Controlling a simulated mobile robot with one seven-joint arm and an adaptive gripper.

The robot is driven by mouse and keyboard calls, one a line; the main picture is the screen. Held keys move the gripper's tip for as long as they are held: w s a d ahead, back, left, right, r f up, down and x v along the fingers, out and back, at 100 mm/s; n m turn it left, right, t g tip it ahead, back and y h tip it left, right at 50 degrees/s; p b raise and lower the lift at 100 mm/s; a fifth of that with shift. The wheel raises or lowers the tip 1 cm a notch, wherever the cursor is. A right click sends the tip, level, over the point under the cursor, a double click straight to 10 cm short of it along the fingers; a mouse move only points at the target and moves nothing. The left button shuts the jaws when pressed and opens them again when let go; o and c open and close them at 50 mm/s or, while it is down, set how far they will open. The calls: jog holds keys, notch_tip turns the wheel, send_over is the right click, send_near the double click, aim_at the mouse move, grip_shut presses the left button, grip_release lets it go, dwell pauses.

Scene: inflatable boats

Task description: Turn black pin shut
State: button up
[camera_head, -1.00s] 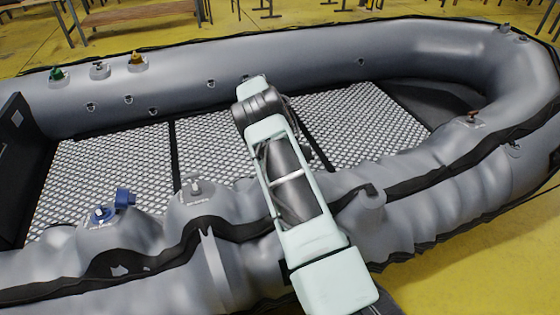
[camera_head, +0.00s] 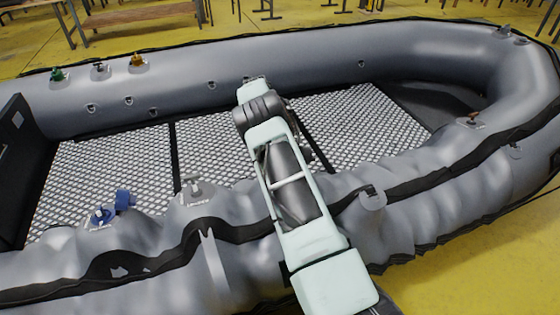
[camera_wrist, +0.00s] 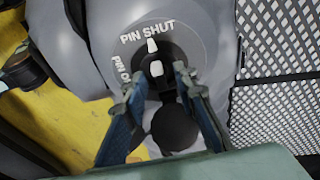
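The black pin (camera_wrist: 157,70) shows in the wrist view on a round grey valve plate (camera_wrist: 197,40). White lettering on the plate reads "PIN SHUT" at the top, with a partly hidden "PIN O…" at the left. White marks on the pin and plate line up below "PIN SHUT". My gripper (camera_wrist: 160,78) has its two blue-green fingers apart, one on each side of the black pin's lower part. I cannot tell whether they touch it. A dark round knob (camera_wrist: 175,127) lies between the fingers, nearer the palm. In the head view, my arm hides the gripper.
The grey inflatable boat (camera_head: 300,62) fills the head view. Blue (camera_head: 102,214) and grey (camera_head: 193,187) valves stand on the near tube. Green (camera_head: 57,74) and orange (camera_head: 137,60) valves stand on the far tube. The patterned deck (camera_head: 100,175) is open. Yellow floor surrounds the boat.

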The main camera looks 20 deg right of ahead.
jog(key=v, duration=1.2)
